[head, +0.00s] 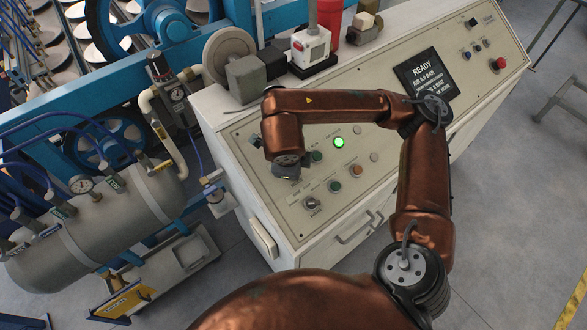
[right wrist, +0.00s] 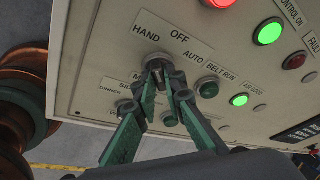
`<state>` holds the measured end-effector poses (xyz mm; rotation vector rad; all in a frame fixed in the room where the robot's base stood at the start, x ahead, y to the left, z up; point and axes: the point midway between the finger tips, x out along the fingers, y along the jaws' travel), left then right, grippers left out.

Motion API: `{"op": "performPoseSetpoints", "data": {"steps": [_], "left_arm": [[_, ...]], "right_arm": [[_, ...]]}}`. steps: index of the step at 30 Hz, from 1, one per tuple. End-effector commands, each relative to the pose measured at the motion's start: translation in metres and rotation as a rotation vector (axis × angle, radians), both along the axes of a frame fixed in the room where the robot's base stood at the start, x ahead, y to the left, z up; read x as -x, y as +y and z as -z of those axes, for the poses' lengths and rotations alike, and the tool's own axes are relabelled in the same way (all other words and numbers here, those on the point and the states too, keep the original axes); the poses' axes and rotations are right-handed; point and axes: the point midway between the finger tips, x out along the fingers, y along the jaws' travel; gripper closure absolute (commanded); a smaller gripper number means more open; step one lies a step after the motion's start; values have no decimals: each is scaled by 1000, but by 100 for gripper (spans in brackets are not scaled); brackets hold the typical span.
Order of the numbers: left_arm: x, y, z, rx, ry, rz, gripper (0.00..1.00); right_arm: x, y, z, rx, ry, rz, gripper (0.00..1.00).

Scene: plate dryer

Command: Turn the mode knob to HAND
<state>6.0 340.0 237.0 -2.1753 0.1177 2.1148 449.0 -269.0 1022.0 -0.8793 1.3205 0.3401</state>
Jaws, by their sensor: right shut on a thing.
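The mode knob (right wrist: 156,66) is a grey knob on the cream panel in the right wrist view, with HAND printed at its upper left, OFF above and AUTO at its right. My right gripper (right wrist: 162,75) has its green fingers closed on the knob from below. The fingers cover part of the knob, and I cannot tell which label its pointer faces. In the head view my right gripper (head: 285,173) is at the left part of the panel, and the wrist hides the knob. My left gripper is not in view.
Close to the knob are the dull green BELT RUN button (right wrist: 207,87) and a lit green lamp (right wrist: 240,100). Below it, the fingers overlap another selector (right wrist: 128,107). A black READY display (head: 427,75) and a red button (head: 498,63) are farther right.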

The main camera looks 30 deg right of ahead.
Motion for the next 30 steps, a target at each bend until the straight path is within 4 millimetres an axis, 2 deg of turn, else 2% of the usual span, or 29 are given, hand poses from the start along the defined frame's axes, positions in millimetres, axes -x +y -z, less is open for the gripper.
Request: {"op": "performPoseSetpoints", "data": {"steps": [9, 19, 23, 30], "left_arm": [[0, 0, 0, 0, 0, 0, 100], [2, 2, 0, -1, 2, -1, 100], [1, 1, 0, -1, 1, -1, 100], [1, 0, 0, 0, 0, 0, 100]], "right_arm": [[0, 0, 0, 0, 0, 0, 72], [1, 1, -4, -1, -1, 1, 72], [4, 6, -20, -2, -4, -1, 72], [15, 16, -61, 0, -6, -1, 72]]}}
